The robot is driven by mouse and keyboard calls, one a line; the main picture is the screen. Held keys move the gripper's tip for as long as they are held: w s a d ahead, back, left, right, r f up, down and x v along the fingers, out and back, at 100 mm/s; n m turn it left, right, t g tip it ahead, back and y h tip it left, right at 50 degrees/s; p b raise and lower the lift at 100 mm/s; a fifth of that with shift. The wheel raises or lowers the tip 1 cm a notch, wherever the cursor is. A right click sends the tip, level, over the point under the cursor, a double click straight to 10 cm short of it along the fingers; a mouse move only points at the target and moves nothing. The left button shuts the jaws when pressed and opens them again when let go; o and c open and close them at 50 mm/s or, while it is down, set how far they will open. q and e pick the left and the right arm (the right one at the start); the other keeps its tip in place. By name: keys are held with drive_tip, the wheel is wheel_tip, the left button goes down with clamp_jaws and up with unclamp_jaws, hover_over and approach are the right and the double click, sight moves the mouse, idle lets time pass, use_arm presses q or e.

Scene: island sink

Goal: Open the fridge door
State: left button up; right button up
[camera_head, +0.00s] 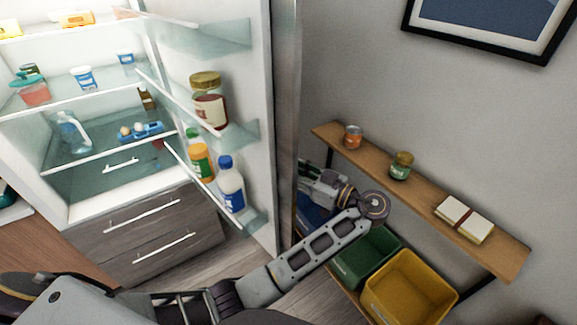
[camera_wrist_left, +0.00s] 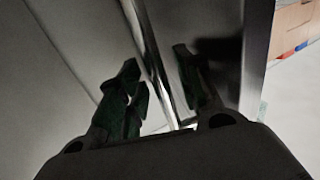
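The fridge door (camera_head: 258,140) stands wide open in the head view, swung to the right with its loaded inner shelves facing me. My left arm reaches from the lower left around the door's outer side, and its hand is mostly hidden behind the door edge. In the left wrist view my left gripper (camera_wrist_left: 157,62) has its fingers apart on either side of the long metal door handle (camera_wrist_left: 152,45). Gaps show between the fingers and the bar, so it is not clamped. My right gripper is in neither view.
The fridge interior (camera_head: 105,190) shows shelves with food and drawers below. A wooden wall shelf (camera_head: 415,185) with jars and a book stands close to the door's outer side. A green bin (camera_head: 365,262) and a yellow bin (camera_head: 410,290) sit beneath it, leaving little room there.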

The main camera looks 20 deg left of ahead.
use_arm(q)
drive_tip(key=shift+a, duration=0.1)
idle(0.3)
clamp_jaws()
